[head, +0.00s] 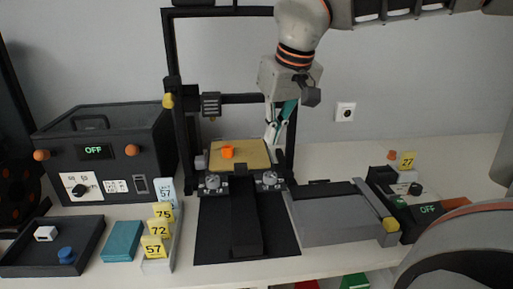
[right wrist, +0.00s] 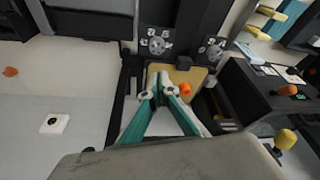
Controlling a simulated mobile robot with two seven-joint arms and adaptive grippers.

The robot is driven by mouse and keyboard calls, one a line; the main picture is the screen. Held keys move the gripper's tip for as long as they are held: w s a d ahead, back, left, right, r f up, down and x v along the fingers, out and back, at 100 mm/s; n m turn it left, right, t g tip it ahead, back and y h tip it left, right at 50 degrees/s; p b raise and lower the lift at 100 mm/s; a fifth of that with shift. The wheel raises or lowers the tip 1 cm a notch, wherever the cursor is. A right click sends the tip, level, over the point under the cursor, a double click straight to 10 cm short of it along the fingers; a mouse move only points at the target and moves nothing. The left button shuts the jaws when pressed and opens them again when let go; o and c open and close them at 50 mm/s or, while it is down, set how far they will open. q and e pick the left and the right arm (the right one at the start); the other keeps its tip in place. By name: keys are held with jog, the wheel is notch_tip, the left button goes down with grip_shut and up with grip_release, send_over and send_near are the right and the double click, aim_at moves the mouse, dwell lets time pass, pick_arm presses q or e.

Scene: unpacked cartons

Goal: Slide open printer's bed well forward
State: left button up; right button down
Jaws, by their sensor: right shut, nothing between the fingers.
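The printer (head: 180,120) is a black upright frame on the table. Its tan bed (head: 257,153) lies toward the back, between the frame's posts, with a small orange piece (head: 227,152) on it. The bed also shows in the right wrist view (right wrist: 200,75), with the orange piece (right wrist: 185,89) on it. A long dark rail base (head: 215,235) runs forward from the bed. My right gripper (head: 271,146) comes down from above at the bed's right rear side, shut and empty. Whether its tips touch the bed I cannot tell. My left gripper is out of view.
A dark machine with an OFF display (head: 70,152) stands left. In front are a tray (head: 50,268), a teal block (head: 122,241) and numbered yellow cards (head: 157,229). A grey flat device (head: 335,222) lies right of the rail base. The strip above the rail base looks clear.

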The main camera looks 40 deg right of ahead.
send_over(271, 173)
notch_tip(271, 173, down, 4)
jog(key=shift+a+f+b, duration=0.1)
jog(key=shift+b, duration=0.35)
jog(key=x, duration=0.4)
jog(key=shift+b, duration=0.4)
jog(key=shift+w+f, duration=0.35)
jog(key=shift+f, duration=0.25)
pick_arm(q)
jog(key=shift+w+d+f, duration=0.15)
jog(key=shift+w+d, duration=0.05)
